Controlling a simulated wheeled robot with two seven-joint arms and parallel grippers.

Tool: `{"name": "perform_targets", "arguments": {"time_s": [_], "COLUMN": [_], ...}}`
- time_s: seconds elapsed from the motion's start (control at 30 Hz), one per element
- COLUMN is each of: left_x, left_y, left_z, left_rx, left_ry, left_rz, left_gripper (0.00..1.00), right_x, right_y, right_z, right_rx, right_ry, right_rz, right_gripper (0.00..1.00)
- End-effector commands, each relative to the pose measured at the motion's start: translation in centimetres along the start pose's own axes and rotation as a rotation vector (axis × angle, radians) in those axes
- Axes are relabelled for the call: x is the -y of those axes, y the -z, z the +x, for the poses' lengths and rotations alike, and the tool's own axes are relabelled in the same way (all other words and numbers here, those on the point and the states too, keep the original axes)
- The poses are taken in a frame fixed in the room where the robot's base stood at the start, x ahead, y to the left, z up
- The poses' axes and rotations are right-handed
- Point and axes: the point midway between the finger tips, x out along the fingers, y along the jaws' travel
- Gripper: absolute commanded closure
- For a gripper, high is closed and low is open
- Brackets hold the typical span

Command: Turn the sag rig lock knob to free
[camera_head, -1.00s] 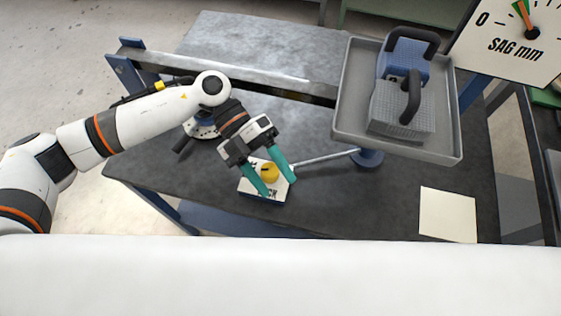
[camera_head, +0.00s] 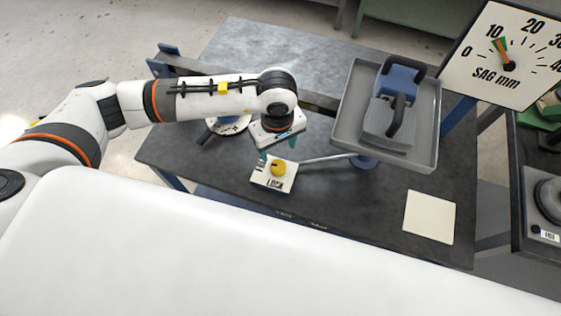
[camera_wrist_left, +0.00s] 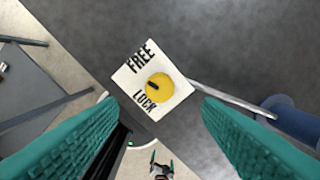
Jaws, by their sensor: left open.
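The yellow lock knob (camera_head: 278,168) sits on a white block (camera_head: 262,179) marked LOCK on the bench. In the left wrist view the knob (camera_wrist_left: 166,87) has a short dark mark on its left part, between the words FREE and LOCK; I cannot tell which one it points to. My left gripper (camera_head: 278,149) is open above the block, partly hidden by its own wrist. In the left wrist view its teal fingers (camera_wrist_left: 157,101) stand wide apart, one each side of the knob, apparently not touching. A small distant gripper, apparently my right one (camera_wrist_left: 161,167), shows at the bottom edge.
A thin metal rod (camera_head: 325,158) runs from the block to a blue post (camera_head: 364,161) under a grey tray (camera_head: 345,125). A blank pale card (camera_head: 429,217) lies front right.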

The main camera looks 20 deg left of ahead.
Motion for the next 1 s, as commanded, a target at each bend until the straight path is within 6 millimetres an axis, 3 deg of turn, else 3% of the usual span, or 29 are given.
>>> {"name": "perform_targets", "arguments": {"time_s": [0.3, 0.5, 0.9, 1.0], "left_x": [-0.1, -0.1, 0.0, 0.0], "left_y": [0.2, 0.1, 0.1, 0.1], "left_z": [6.2, 9.0, 10.0, 10.0], "left_rx": [-0.004, -0.004, -0.002, -0.002], "left_ry": [-0.004, -0.003, -0.001, -0.001], "left_rz": [-0.004, -0.004, -0.003, -0.003], "left_gripper": [0.41, 0.41, 0.41, 0.54], "right_x": [0.1, 0.0, 0.0, 0.0], "right_y": [-0.5, -0.4, -0.2, -0.2], "right_z": [-2.2, -2.8, -2.9, -2.9], "right_rx": [0.004, 0.003, 0.0, 0.0], "right_ry": [0.0, 0.0, 0.0, -0.001], "right_rz": [0.0, 0.0, 0.0, 0.0], "right_gripper": [0.0, 0.0, 0.0, 0.0]}}
